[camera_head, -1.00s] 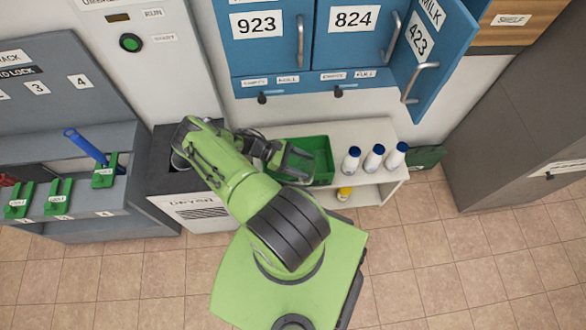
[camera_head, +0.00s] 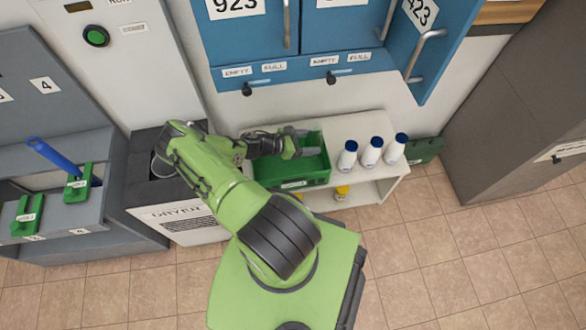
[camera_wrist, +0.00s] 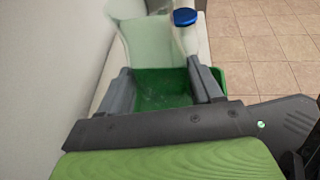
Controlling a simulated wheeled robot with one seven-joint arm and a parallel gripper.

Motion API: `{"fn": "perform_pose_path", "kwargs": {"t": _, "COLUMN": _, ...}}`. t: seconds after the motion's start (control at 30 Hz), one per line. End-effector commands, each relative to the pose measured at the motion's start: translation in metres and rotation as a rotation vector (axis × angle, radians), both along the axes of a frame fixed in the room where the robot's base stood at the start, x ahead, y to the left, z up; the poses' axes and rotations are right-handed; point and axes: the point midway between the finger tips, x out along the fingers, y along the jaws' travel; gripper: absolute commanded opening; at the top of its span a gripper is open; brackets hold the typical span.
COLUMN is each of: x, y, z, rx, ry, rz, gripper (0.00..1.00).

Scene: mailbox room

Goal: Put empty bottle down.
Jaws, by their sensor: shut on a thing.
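The green crate (camera_wrist: 228,80) shows below and behind the fingers. I cannot tell whether the bottle touches the crate. In the head view the bottle is too faint to make out.
Three white bottles with blue caps stand right of the crate, the nearest one (camera_head: 347,158) close to its rim. The open blue locker door (camera_head: 425,60) hangs above them. A grey dryer unit (camera_head: 150,190) is left of the crate. Tiled floor is clear at right.

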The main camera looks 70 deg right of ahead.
Motion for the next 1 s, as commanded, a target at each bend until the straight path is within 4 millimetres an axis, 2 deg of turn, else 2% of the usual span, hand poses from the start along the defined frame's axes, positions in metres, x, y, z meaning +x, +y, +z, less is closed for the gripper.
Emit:
{"fn": "perform_pose_path", "kwargs": {"t": 0.03, "x": -0.001, "y": 0.0, "z": -0.017, "rx": 0.002, "ry": 0.001, "rz": 0.0, "gripper": 0.19}}
{"fn": "perform_pose_path", "kwargs": {"t": 0.1, "x": -0.001, "y": 0.0, "z": -0.035, "rx": 0.001, "ry": 0.001, "rz": 0.0, "gripper": 0.19}}
{"fn": "perform_pose_path", "kwargs": {"t": 0.43, "x": -0.001, "y": 0.0, "z": -0.087, "rx": 0.0, "ry": 0.0, "rz": -0.001, "gripper": 0.19}}
{"fn": "perform_pose_path", "kwargs": {"t": 0.5, "x": -0.001, "y": 0.0, "z": -0.094, "rx": 0.0, "ry": 0.0, "rz": 0.0, "gripper": 0.19}}
{"fn": "perform_pose_path", "kwargs": {"t": 0.67, "x": 0.0, "y": 0.001, "z": -0.092, "rx": 0.002, "ry": -0.002, "rz": -0.001, "gripper": 0.19}}
{"fn": "perform_pose_path", "kwargs": {"t": 0.7, "x": 0.0, "y": 0.001, "z": -0.092, "rx": 0.004, "ry": -0.003, "rz": -0.001, "gripper": 0.71}}
{"fn": "perform_pose_path", "kwargs": {"t": 0.83, "x": 0.0, "y": 0.001, "z": -0.092, "rx": 0.003, "ry": -0.001, "rz": -0.001, "gripper": 0.9}}
{"fn": "perform_pose_path", "kwargs": {"t": 1.0, "x": 0.0, "y": 0.001, "z": -0.091, "rx": 0.002, "ry": -0.001, "rz": -0.001, "gripper": 0.9}}
